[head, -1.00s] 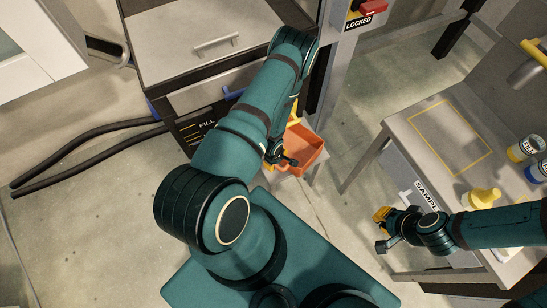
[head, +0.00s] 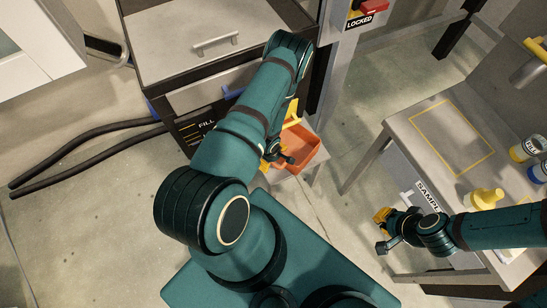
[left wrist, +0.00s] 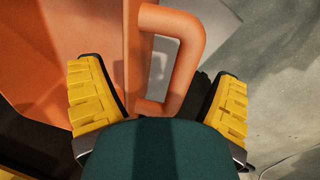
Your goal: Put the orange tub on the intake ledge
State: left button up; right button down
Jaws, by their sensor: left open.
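The orange tub (head: 304,158) stands on a grey surface (head: 312,174) beside the dark machine in the head view. My left gripper (head: 276,160) is at the tub's near left side, partly hidden by my own arm. In the left wrist view, the tub's looped handle (left wrist: 190,60) stands between the two yellow fingers of my left gripper (left wrist: 165,105), which are open and apart from it. My right gripper (head: 381,231) is open and empty in front of the workbench at the right. I cannot tell which surface is the intake ledge.
A post with a red LOCKED switch (head: 366,10) rises behind the tub. The workbench (head: 400,130) at right holds a yellow bottle (head: 484,199) and jars. Black hoses (head: 75,150) lie on the floor.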

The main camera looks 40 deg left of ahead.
pick_arm(q)
jog(key=shift+r, duration=0.15)
jog(key=shift+r, duration=0.35)
notch_tip(320, 180, up, 11)
jog(key=s+p, duration=0.2)
jog(key=p, duration=0.1)
jog(key=s+d+r+m+h, duration=0.1)
jog(key=d+r+m+h, duration=0.1)
jog(key=d+r+m, duration=0.6)
jog(key=s+d+r+m+h, duration=0.1)
jog(key=d+r+m+h, duration=0.1)
jog(key=d+r+m, duration=0.6)
jog(key=d, duration=0.6)
jog(key=shift+d, duration=0.15)
